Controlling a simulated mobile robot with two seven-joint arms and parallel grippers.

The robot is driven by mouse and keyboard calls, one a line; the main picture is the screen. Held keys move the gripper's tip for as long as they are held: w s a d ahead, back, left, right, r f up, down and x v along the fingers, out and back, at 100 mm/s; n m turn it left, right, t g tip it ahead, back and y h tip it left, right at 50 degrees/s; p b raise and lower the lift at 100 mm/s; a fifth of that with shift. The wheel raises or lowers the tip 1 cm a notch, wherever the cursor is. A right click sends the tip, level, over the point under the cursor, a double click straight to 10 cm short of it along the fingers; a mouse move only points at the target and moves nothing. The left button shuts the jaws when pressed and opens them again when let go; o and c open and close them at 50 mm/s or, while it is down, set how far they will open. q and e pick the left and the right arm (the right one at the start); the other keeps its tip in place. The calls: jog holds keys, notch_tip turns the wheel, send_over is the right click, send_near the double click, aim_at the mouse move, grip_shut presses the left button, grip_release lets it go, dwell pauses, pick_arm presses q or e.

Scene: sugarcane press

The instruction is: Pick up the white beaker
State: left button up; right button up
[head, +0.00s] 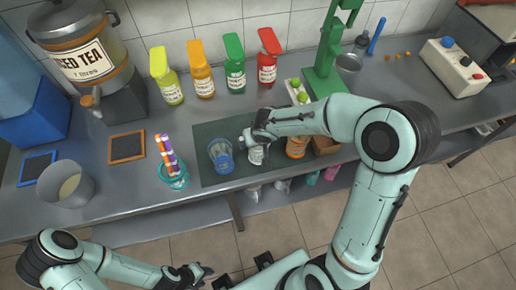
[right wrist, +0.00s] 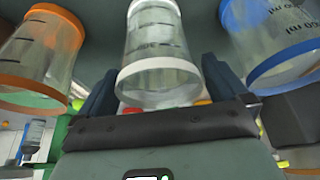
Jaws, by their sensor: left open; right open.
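The white beaker (head: 256,156) stands on the dark mat (head: 212,133), partly hidden by my right gripper (head: 256,137) in the head view. In the right wrist view the clear beaker with white rim and base (right wrist: 155,60) lies between the two dark fingers of my right gripper (right wrist: 158,88), which are spread on both sides of it. I cannot tell whether a finger touches it. My left gripper (head: 203,274) is open and empty, low in front of the counter, away from the beaker.
A blue beaker (head: 221,156) stands close left of the white one, and an orange beaker (head: 296,147) to its right. A teal cup with markers (head: 174,177) stands further left. Several coloured bottles (head: 235,65) and a green press (head: 322,75) line the back.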

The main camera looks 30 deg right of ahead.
jog(key=shift+f, duration=0.25)
jog(key=c, duration=0.9)
jog(key=shift+r, duration=0.1)
